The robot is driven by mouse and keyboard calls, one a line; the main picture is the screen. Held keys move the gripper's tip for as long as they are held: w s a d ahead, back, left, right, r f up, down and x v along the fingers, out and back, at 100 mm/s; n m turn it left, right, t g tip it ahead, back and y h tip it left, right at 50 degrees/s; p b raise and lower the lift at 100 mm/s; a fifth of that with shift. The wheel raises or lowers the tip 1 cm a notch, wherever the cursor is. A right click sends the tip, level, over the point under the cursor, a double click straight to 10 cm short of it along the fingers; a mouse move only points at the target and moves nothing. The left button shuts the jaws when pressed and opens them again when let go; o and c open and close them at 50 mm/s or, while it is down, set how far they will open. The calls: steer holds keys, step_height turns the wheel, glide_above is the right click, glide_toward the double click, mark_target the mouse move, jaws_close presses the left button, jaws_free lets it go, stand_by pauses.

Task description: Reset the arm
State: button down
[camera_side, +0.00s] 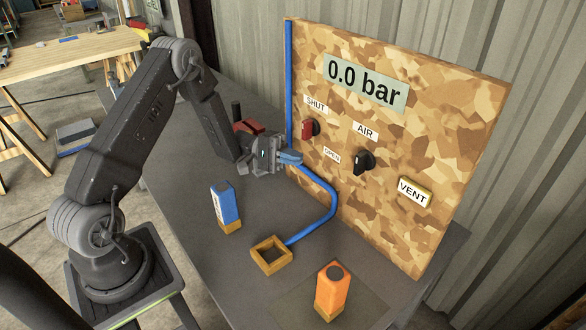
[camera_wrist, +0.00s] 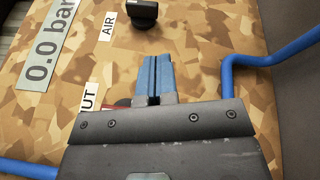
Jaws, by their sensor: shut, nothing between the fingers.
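My gripper (camera_side: 291,158) has blue fingers that are shut together with nothing between them. It hovers in front of the left part of the wooden panel (camera_side: 440,120), below and left of the red knob (camera_side: 308,128). In the wrist view the shut fingers (camera_wrist: 155,76) point toward the panel. The red knob is mostly hidden behind the gripper there. The black AIR knob (camera_side: 363,162) is to the right, apart from the gripper, and also shows in the wrist view (camera_wrist: 142,12). The display (camera_side: 366,79) reads 0.0 bar.
A blue and tan block (camera_side: 225,207), a square wooden frame (camera_side: 271,254) and an orange block (camera_side: 332,290) stand on the grey table (camera_side: 200,262). A blue hose (camera_side: 325,200) runs along the panel to the frame. A VENT button (camera_side: 413,192) is on the panel's right.

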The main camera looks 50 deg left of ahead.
steer(key=s+d+r+m+g+y, duration=0.5)
steer(key=s+d+r+g+y, duration=0.25)
steer(key=s+d+r, duration=0.35)
steer(key=s+a+r+m+t+y, duration=0.1)
steer(key=s+r+t+y, duration=0.2)
steer(key=s+y, duration=0.2)
steer(key=s+a+r+m+t+y, duration=0.1)
steer(key=s+r+t+y, duration=0.2)
steer(key=s+y, duration=0.2)
steer(key=shift+s+a+r, duration=0.25)
steer(key=shift+s+a, duration=0.15)
steer(key=shift+s, duration=1.35)
